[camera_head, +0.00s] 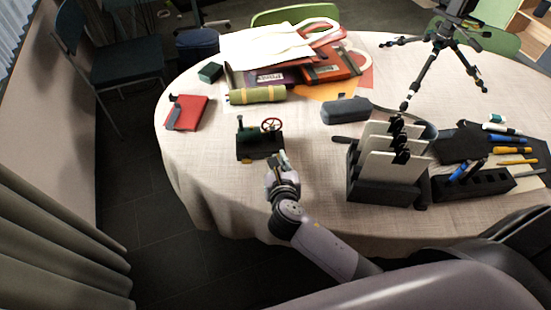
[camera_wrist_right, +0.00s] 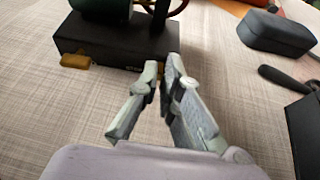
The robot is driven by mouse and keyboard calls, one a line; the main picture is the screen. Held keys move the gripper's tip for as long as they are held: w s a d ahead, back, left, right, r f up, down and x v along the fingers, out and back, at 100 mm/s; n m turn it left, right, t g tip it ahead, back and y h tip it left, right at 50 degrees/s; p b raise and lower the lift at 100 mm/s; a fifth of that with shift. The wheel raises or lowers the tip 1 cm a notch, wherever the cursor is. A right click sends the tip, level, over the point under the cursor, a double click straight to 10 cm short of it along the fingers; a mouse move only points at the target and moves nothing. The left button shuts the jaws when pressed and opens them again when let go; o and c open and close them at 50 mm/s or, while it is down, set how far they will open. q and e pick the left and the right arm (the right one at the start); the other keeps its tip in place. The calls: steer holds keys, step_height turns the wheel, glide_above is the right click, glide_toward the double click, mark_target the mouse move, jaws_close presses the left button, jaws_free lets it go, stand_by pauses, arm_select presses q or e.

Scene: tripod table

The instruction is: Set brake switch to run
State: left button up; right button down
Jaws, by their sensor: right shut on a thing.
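A small machine sits on the table, with a black base (camera_head: 250,151), a green body (camera_head: 247,135) and a red handwheel (camera_head: 271,125). The black base (camera_wrist_right: 105,42) also shows at the top of the right wrist view, with a brass-coloured piece (camera_wrist_right: 75,61) low on its front left. My right gripper (camera_head: 283,158) is at the right front of the base. In the right wrist view my right gripper (camera_wrist_right: 164,68) has its fingertips nearly together at the base's front face, shut on the small yellowish brake switch, which the fingertips mostly hide. My left gripper is out of view.
A black holder (camera_head: 385,190) with white panels stands to the right, with a grey case (camera_head: 346,111) behind it. A yellow-green roll (camera_head: 257,95) and a red book (camera_head: 187,112) lie behind and left. The cloth-covered front left of the table is clear.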

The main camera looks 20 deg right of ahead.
steer(key=c, duration=1.8)
jaws_free()
steer(key=shift+d, duration=0.1)
steer(key=shift+o, duration=0.2)
steer(key=v, duration=1.2)
